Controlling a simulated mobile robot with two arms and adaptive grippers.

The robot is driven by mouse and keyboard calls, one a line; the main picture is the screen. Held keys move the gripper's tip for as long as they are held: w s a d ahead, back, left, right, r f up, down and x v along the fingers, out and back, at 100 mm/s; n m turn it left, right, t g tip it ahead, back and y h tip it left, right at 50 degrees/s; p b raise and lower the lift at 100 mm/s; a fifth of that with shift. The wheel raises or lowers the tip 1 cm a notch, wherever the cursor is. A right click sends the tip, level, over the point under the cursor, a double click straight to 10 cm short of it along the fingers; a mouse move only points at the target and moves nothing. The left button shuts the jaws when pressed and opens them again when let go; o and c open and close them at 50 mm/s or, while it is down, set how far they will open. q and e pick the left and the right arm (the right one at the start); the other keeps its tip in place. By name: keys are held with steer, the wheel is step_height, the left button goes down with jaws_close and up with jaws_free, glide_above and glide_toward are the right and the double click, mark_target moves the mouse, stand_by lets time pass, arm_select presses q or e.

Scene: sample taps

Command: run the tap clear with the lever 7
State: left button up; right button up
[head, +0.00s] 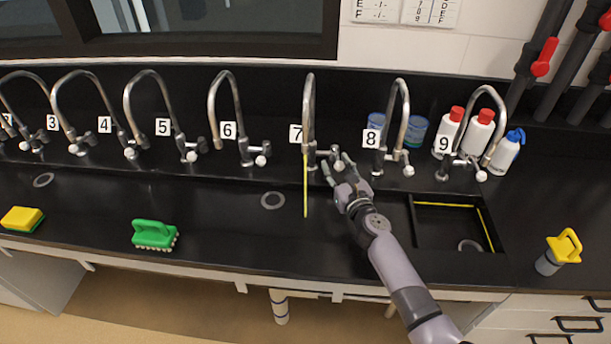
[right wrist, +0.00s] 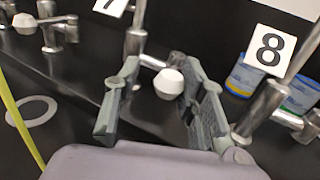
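Tap 7 (head: 309,112) is a tall metal gooseneck behind the black counter, with its number label (head: 296,134) beside it. A thin yellow stream (head: 305,188) runs straight down from its spout; it also shows at the left of the right wrist view (right wrist: 20,128). The lever of tap 7 ends in a white knob (right wrist: 168,84). My right gripper (head: 337,163) is at this lever. In the right wrist view its fingers (right wrist: 160,70) are open, with the knob between them and gaps on both sides. My left gripper is not in view.
Tap 6 (head: 239,118) and tap 8 (head: 403,112) stand either side. Blue-banded containers (head: 415,132) and red-capped bottles (head: 479,132) are behind taps 8 and 9. A recessed sink (head: 430,228) is at right. A green brush (head: 154,235) lies at left; the counter between is clear.

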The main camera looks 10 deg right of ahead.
steer(key=shift+a, duration=0.1)
steer(key=shift+s, duration=0.1)
steer(key=s+p, duration=0.2)
steer(key=s, duration=0.4)
steer(key=shift+s+d, duration=0.35)
steer(key=shift+d, duration=0.1)
stand_by(0.3)
